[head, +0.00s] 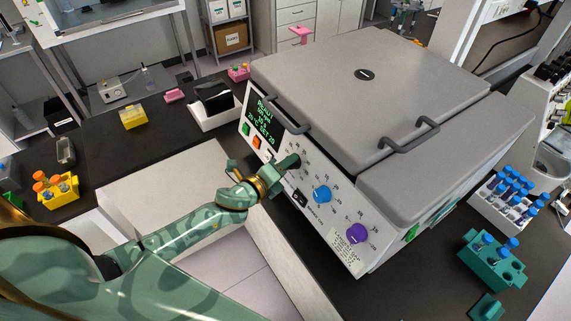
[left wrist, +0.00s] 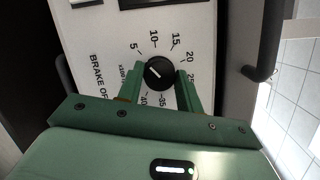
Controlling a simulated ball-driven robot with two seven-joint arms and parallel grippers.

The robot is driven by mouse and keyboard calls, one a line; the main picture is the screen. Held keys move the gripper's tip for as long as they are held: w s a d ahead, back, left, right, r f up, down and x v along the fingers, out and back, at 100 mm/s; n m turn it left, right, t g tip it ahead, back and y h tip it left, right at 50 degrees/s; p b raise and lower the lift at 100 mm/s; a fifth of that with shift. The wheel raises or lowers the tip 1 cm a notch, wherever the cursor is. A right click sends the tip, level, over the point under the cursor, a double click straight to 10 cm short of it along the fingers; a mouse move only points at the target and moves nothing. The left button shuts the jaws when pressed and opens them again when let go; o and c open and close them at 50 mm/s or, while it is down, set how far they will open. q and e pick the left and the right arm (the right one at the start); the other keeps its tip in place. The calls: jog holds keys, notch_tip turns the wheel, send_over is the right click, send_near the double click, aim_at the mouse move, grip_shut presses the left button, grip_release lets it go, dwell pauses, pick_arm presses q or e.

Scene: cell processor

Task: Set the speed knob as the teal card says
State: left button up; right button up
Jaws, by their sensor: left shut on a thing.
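The speed knob (left wrist: 160,73) is black with a white pointer mark. In the left wrist view it sits in a ring of numbers from 5 to 40, marked x100, and its mark points to the upper left, roughly toward the 5. My left gripper (left wrist: 158,82) has its green fingers on both sides of the knob, shut on it. In the head view this gripper (head: 290,165) reaches the front panel of the grey-lidded machine (head: 360,90) and mostly hides the knob. A small teal piece (head: 487,307) lies at the lower right; no writing is legible on it. My right gripper is out of view.
Beside the gripper are a blue knob (head: 322,194), a purple knob (head: 357,233), a black switch (head: 300,198) and a green-text display (head: 264,113). Lid handles (head: 409,138) jut out above the panel. Tube racks (head: 493,258) stand at the right.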

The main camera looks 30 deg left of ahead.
pick_arm(q)
jog(key=o, duration=1)
jog(key=shift+a, duration=0.1)
jog(key=b+v, duration=0.2)
jog(key=v, duration=1.4)
jog(key=shift+s, duration=0.2)
